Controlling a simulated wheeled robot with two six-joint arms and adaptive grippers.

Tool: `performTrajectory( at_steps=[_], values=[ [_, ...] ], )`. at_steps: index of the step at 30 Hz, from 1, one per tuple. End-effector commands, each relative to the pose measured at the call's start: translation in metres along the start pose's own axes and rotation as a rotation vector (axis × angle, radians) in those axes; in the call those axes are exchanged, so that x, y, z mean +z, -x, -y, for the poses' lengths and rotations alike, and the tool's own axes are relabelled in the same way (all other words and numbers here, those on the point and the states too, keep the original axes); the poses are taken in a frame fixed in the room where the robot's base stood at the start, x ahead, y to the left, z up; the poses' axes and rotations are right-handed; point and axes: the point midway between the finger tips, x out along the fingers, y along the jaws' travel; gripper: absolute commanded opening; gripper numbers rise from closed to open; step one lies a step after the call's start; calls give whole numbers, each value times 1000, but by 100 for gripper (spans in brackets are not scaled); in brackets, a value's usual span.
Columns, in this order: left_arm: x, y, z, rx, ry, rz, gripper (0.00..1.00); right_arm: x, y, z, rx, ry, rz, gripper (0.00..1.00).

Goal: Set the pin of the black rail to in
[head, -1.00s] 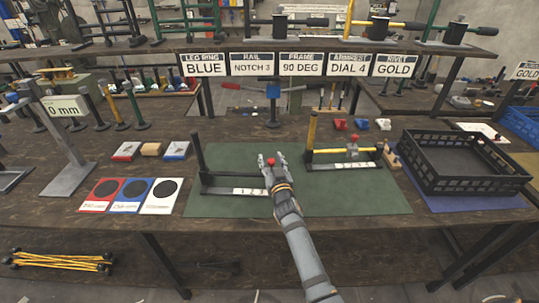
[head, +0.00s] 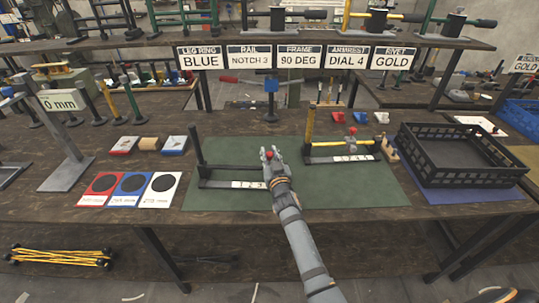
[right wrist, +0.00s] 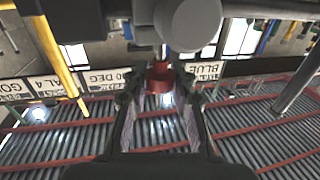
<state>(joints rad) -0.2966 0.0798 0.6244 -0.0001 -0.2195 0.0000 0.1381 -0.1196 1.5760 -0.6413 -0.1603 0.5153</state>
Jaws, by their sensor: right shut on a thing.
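The black rail (head: 215,183) lies on the green mat (head: 350,196), with an upright black post at its left end and a numbered white strip along its front. My right gripper (head: 272,157) is at the right end of this rail, shut on the red-topped pin (head: 269,155). In the right wrist view the red pin part (right wrist: 160,78) sits between my two fingers (right wrist: 161,100), below a grey round part. The fingers hide the pin's lower part, so I cannot tell how deep it sits. My left gripper is not in view.
A yellow rail (head: 325,150) with a red knob stands behind and right. A black crate (head: 460,180) is at the right. Red, blue and white cards (head: 130,188) lie at the left. Sign plates (head: 302,57) hang behind. The mat's front right is clear.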

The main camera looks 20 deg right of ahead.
Motion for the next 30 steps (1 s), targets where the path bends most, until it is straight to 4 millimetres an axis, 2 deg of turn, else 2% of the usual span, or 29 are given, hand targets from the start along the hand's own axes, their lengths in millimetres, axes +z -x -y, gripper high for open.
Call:
performTrajectory(
  at_steps=[1,3,12,13,18,26,30],
  values=[
    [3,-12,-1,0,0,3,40,14,1,0,1,-2,6,0],
    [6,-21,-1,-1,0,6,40,22,1,0,1,-1,5,0],
    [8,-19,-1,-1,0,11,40,21,1,0,1,-1,11,0],
    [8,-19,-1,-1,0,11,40,21,1,0,1,-1,11,28],
    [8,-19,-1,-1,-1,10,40,20,1,0,1,-1,8,50],
    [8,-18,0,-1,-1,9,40,18,1,0,0,-1,5,50],
    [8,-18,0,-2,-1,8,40,20,14,0,0,-3,7,50]
  ],
)
